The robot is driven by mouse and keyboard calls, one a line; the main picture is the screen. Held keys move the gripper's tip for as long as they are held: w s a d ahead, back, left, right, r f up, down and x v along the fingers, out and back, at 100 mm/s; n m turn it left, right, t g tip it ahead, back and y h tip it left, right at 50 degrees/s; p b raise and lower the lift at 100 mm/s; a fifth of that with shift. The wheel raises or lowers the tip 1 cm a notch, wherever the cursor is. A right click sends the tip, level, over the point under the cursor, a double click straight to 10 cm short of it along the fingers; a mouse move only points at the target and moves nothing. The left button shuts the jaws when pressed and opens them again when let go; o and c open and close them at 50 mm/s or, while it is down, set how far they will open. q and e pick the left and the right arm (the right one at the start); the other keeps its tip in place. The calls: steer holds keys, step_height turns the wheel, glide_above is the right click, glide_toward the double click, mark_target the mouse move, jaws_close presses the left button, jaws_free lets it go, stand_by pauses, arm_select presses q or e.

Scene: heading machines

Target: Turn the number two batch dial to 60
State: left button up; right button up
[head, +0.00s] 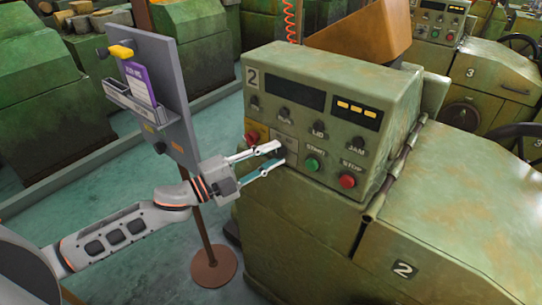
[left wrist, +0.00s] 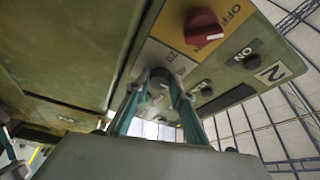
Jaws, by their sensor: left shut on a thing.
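The number two control box (head: 330,110) is a worn green panel with a "2" plate at its upper left. The batch dial is a small dark knob (left wrist: 160,76) on a grey plate, low on the panel beside the yellow switch plate. In the left wrist view it sits between the two teal fingers of my left gripper (left wrist: 160,92), which is shut on it. In the head view the left gripper (head: 272,156) reaches the panel's lower left, and its fingers mostly hide the dial. The dial's scale and setting cannot be read. My right gripper is not in view.
A red rotary switch (left wrist: 203,27) on a yellow OFF plate is close beside the dial. A green START button (head: 312,164) and a red STOP button (head: 347,181) are to the right. A grey notice board (head: 160,95) on a post stands left, near my left arm.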

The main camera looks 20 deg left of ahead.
arm_select(q)
steer(key=m, duration=0.3)
steer(key=shift+r+m+g+y, duration=0.25)
steer(key=shift+m+g+y, duration=0.05)
steer(key=shift+g+y, duration=0.1)
steer(key=shift+m+g+y, duration=0.3)
steer(key=shift+m+g, duration=0.1)
steer(key=shift+m, duration=0.7)
steer(key=o, duration=1.1)
steer(key=v, duration=1.2)
